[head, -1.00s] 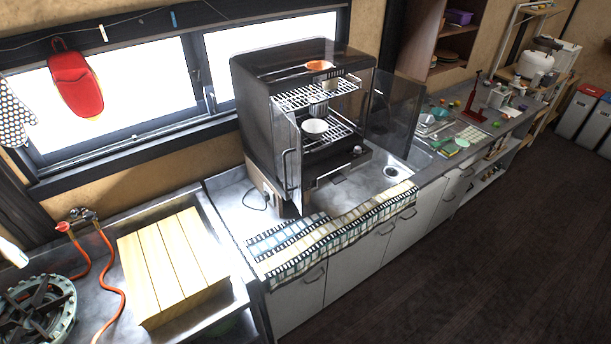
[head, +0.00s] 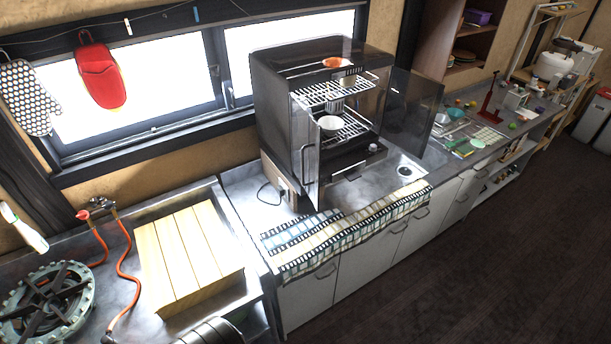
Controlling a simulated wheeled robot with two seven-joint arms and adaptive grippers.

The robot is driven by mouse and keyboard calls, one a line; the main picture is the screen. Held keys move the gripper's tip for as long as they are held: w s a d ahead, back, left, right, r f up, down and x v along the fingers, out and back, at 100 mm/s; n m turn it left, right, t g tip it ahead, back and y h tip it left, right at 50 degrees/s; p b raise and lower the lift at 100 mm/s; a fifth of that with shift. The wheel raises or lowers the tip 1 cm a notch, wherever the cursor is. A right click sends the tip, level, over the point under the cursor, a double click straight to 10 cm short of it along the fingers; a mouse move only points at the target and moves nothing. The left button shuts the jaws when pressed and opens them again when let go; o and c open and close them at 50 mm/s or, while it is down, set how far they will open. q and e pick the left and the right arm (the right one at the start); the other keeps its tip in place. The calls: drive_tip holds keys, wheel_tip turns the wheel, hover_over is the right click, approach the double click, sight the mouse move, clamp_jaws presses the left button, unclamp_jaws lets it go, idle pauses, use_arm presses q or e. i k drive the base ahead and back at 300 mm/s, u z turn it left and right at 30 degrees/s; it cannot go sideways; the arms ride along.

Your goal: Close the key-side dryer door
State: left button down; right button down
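The dish dryer (head: 318,62) is a dark cabinet on the counter by the window, with wire racks inside. Both its doors stand open. The left glass door (head: 308,150), with a vertical bar handle, swings out toward the front. The right glass door (head: 412,108) is swung wide out to the right over the counter. A small round knob (head: 373,147) is on the dryer's lower front. I cannot make out a key, so I cannot tell which door is the key side.
A white bowl (head: 329,123) sits on a dryer rack. A patterned cloth (head: 345,228) lies along the counter's front edge. A slatted wooden box (head: 188,257) and a gas burner (head: 45,305) are at left. A dark ribbed object (head: 212,333) is cut off below. The dark floor (head: 470,280) is clear.

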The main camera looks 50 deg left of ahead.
sight(304, 129)
drive_tip(key=k, duration=0.8)
drive_tip(key=u, duration=0.95)
drive_tip(key=i, duration=0.45)
drive_tip(key=z, duration=0.05)
